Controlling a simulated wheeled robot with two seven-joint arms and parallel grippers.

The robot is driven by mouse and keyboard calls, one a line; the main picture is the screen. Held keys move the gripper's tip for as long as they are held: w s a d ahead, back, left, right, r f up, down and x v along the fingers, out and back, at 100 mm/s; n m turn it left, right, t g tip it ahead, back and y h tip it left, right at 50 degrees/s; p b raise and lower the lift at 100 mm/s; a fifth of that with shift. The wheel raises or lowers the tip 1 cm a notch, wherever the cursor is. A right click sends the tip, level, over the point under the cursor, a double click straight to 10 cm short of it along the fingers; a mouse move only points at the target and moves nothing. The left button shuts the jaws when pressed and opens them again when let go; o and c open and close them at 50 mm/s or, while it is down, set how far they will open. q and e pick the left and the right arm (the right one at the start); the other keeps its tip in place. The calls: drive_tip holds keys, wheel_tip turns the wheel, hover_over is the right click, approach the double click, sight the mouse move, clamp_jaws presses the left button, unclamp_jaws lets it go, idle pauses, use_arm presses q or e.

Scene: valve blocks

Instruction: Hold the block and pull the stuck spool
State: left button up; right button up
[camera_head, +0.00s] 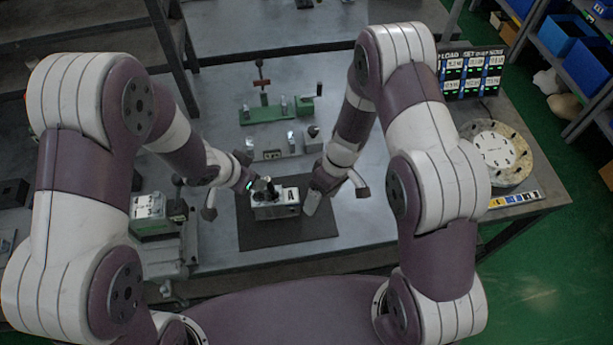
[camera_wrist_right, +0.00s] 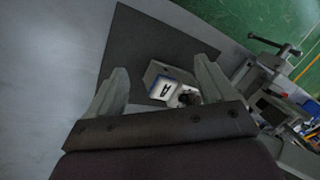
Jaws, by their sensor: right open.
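The valve block (camera_head: 283,209) is a grey metal block with a white label marked A. It sits on a dark mat (camera_head: 262,238) on the table. In the right wrist view the block (camera_wrist_right: 156,73) shows beyond and between my right fingers, with a round metal end and dark knob that may be the spool (camera_wrist_right: 186,97). My right gripper (camera_wrist_right: 162,68) is open and apart from the block; in the head view it (camera_head: 311,202) is just right of it. My left gripper (camera_head: 249,184) is at the block's upper left; its jaws are too small to read, and contact is unclear.
A green stand (camera_head: 268,114) with a red-topped post and small metal parts stand behind the mat. A vise-like fixture (camera_head: 165,225) is at left. A round white dial (camera_head: 497,150) and a display board (camera_head: 470,73) are at right. The mat's front is clear.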

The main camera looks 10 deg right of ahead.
sight(292, 202)
drive_tip(key=w+a+f+n+t+y, duration=0.1)
drive_tip(key=w+a+f+n+t, duration=0.15)
drive_tip(key=w+n, duration=0.55)
drive_tip(key=a+f, duration=0.1)
drive_tip(key=f, duration=0.2)
drive_tip(key=s+a+f+n, duration=0.1)
drive_tip(key=a+f, duration=0.1)
drive_tip(key=f, duration=0.2)
drive_tip(key=a+f+n, duration=0.1)
drive_tip(key=f, duration=0.2)
drive_tip(key=shift+s+a+f+g, duration=0.25)
drive_tip(key=shift+s+g, duration=0.1)
drive_tip(key=shift+s, duration=0.05)
clamp_jaws()
